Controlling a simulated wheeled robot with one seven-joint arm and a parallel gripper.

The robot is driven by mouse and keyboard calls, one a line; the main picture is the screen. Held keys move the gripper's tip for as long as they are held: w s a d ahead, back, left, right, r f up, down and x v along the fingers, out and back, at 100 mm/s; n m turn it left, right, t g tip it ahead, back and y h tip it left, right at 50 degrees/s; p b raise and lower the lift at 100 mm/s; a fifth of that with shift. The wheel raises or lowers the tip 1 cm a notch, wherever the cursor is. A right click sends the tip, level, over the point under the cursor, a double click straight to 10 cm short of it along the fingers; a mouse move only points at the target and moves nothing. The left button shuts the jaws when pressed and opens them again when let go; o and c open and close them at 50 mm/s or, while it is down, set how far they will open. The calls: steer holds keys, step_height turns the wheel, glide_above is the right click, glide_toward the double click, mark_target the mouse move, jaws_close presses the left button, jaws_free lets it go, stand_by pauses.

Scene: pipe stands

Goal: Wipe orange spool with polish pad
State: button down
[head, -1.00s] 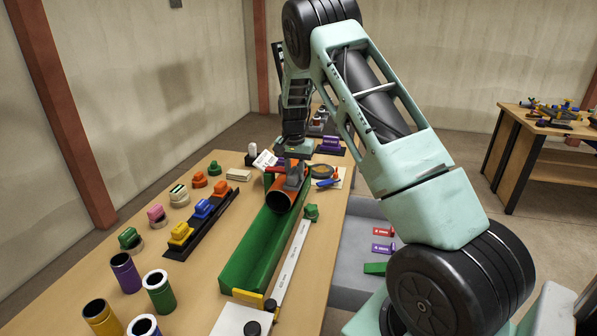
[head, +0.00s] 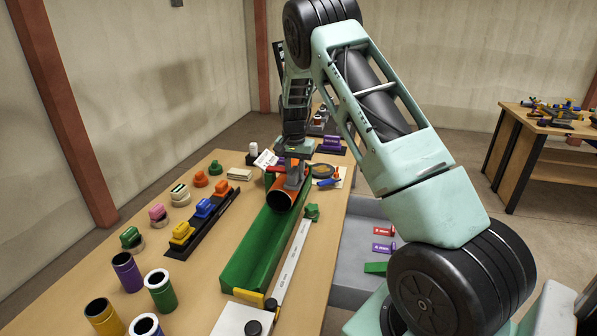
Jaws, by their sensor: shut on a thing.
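The orange spool (head: 281,199) is a short, wide tube lying in the far part of the long green trough (head: 256,246), its dark open end facing me. My gripper (head: 294,180) reaches down from above onto the spool's top side. It is shut on a small grey piece, which I take to be the polish pad; the jaws and arm mostly hide it. The piece appears to touch the spool, though the exact contact is too small to tell.
Left of the trough, a black rack (head: 199,228) holds yellow, blue and orange blocks. Several upright tubes, including a purple one (head: 126,272), stand at the near left. A white ruler strip (head: 288,262) lies along the trough's right side. A grey tray (head: 360,262) adjoins the table's right edge.

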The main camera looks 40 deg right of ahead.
steer(key=shift+w+a+f, duration=0.15)
steer(key=shift+a+f, duration=0.2)
steer(key=shift+f, duration=0.05)
steer(key=shift+r, duration=0.1)
steer(key=shift+w+r+p, duration=0.15)
steer(key=shift+r+p, duration=0.45)
steer(key=shift+d+r, duration=0.1)
steer(key=shift+r, duration=0.1)
steer(key=shift+d, duration=0.1)
